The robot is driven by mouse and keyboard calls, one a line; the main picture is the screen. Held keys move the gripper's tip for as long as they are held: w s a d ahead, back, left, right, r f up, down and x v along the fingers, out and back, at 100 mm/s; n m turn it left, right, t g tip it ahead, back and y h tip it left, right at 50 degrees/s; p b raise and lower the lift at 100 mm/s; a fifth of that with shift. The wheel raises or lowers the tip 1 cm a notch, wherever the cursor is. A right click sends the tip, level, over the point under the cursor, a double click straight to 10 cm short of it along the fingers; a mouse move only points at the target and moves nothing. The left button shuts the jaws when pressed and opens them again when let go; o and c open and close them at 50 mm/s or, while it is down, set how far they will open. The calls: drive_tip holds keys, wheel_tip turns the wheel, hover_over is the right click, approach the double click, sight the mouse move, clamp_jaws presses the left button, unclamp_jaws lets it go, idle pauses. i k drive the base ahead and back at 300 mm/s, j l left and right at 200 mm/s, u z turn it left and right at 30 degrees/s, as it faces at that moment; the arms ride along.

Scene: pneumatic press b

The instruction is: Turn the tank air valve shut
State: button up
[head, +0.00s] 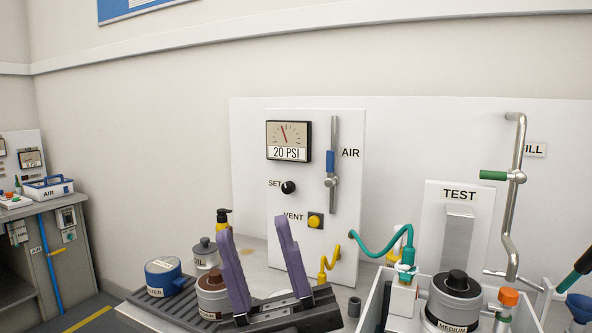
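On the white panel, a valve with a blue handle (330,162) sits on a vertical metal pipe beside the label AIR. The handle stands upright, in line with the pipe. At far left, a blue pipe (53,270) beside another AIR label has a small yellow part (55,252) across it. No label reading TANK is legible, so I cannot tell which one is the tank air valve. My gripper (253,229) is in the foreground, its two purple fingers upright and wide apart, empty. It appears below and left of the blue handle and not touching it.
The panel has a 20 PSI gauge (288,140), a black SET knob (288,188) and a yellow VENT button (315,220). A green-handled valve (493,175) is at right. Pots, a bottle and teal hose (375,250) crowd the bench below. The wall space around the blue handle is clear.

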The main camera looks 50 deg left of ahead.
sight(331, 183)
drive_tip(key=u, duration=1.25)
drive_tip(key=i+l+u, duration=0.3)
drive_tip(key=i+l, duration=0.2)
